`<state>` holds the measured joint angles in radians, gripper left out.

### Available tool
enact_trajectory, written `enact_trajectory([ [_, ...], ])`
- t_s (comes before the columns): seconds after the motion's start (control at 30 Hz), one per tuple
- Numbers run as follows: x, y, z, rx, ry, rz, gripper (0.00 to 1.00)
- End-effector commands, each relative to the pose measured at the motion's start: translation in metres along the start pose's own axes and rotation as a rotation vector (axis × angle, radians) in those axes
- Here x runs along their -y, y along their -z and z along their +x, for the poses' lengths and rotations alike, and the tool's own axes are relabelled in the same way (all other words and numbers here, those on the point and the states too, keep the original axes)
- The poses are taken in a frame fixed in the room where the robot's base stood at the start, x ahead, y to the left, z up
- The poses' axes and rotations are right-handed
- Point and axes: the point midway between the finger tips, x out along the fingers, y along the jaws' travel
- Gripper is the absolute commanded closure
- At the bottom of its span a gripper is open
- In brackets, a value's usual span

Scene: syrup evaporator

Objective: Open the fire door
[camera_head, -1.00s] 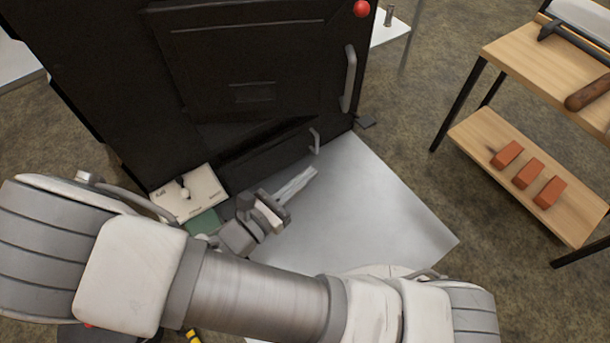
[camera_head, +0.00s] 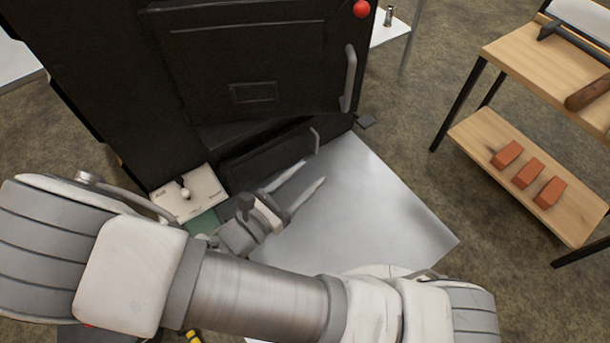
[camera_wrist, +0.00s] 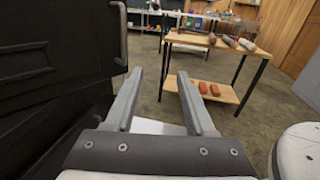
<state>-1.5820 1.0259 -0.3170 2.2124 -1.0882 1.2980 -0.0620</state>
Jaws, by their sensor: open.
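The black fire door (camera_head: 250,75) is the large upper panel on the front of the dark evaporator. It looks shut, with a grey vertical bar handle (camera_head: 349,78) at its right edge. A smaller black lower door (camera_head: 270,155) has its own short grey handle (camera_head: 315,140). My gripper (camera_head: 308,178) is open and empty, in front of and below the lower door, its fingers pointing right. In the wrist view my gripper (camera_wrist: 157,88) shows spread fingers with nothing between them, and the fire door's dark front (camera_wrist: 50,65) stands at the left.
A metal floor sheet (camera_head: 370,215) lies before the evaporator. A panel with a small lever (camera_head: 190,193) is at its lower left. A wooden shelf (camera_head: 470,125) with orange bricks (camera_head: 528,172) stands at right. Floor (camera_head: 410,165) between is clear.

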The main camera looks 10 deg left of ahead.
Motion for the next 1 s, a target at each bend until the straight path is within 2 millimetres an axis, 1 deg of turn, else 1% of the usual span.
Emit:
enact_trajectory([
  [0.13,-0.001,-0.001,-0.012,-0.002,-0.003,0.000,0.45],
  [0.23,-0.001,-0.002,-0.029,-0.003,-0.004,0.000,0.45],
  [0.6,0.000,-0.001,-0.120,-0.002,-0.004,0.000,0.45],
  [0.7,0.000,-0.001,-0.141,-0.003,-0.003,0.000,0.45],
  [0.83,0.000,0.000,-0.160,-0.001,-0.002,0.000,0.45],
  [0.9,0.000,0.000,-0.167,-0.001,-0.002,0.000,0.45],
  [1.0,0.000,0.000,-0.172,0.000,-0.001,0.000,0.45],
])
